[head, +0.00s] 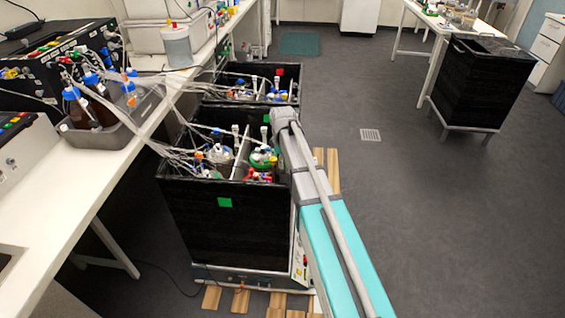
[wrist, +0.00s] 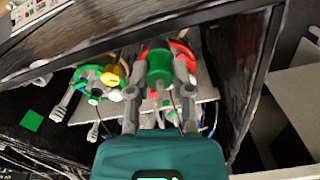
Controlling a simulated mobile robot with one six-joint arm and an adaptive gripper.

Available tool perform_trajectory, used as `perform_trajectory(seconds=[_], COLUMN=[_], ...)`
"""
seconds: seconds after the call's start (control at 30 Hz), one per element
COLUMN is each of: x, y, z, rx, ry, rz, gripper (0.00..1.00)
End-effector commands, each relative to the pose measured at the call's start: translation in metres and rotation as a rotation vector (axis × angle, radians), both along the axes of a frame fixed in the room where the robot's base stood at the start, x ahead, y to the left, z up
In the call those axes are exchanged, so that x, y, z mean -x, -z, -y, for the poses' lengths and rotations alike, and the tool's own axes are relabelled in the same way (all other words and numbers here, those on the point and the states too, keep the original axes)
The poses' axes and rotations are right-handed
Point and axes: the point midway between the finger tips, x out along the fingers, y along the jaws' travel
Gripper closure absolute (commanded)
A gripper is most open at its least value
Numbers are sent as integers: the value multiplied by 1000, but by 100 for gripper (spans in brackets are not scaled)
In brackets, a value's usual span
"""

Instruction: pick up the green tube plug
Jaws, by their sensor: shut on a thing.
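The green tube plug (wrist: 158,60) is near the upper middle of the wrist view, in front of a red-capped vessel (wrist: 184,58). My gripper (wrist: 157,84) has one finger on each side of it and is shut on it. Whether the plug is still seated in a tube below is hidden. In the head view my arm reaches over the right edge of the nearer black shaker box (head: 228,230). The fingers and the plug cannot be made out clearly there.
A vessel with a green lid (wrist: 92,84) stands left of the plug, with a yellow part and several tubes. The box's dark wall (wrist: 150,37) runs close beyond the plug. A white bench (head: 75,190) with bottles and tubing stands at left.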

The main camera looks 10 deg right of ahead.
Motion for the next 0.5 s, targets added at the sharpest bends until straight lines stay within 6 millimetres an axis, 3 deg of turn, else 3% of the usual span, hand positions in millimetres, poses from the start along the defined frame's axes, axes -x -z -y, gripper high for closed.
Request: perform_trajectory(seconds=[0.37,0.5], x=[0,14], y=[-31,-47], z=[0,0], rx=[0,0], ry=[0,0], rz=[0,0], gripper=[93,93])
